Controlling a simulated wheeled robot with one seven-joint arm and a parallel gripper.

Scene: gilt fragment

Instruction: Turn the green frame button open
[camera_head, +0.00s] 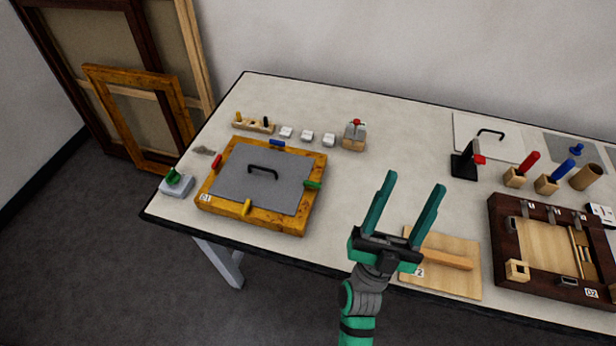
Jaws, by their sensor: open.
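The green frame button (312,184) is a small bar on the right rail of a gilt wooden frame (288,222) labelled 01. It appears to reach across the rail toward the grey backing panel (240,184), which has a black handle (263,170). A red button (217,161), a blue button (277,143) and a yellow button (247,206) sit on the other rails. My gripper (413,196) is open and empty, to the right of the frame and apart from the green button. Its fingers point toward the back of the table.
A wooden board with a raised bar (447,257) lies right of my gripper. A dark frame (503,270) labelled 02 is at the far right. Behind stand a black stand (465,163), red and blue handled tools in holders, and small white blocks (307,136). Table between gripper and gilt frame is clear.

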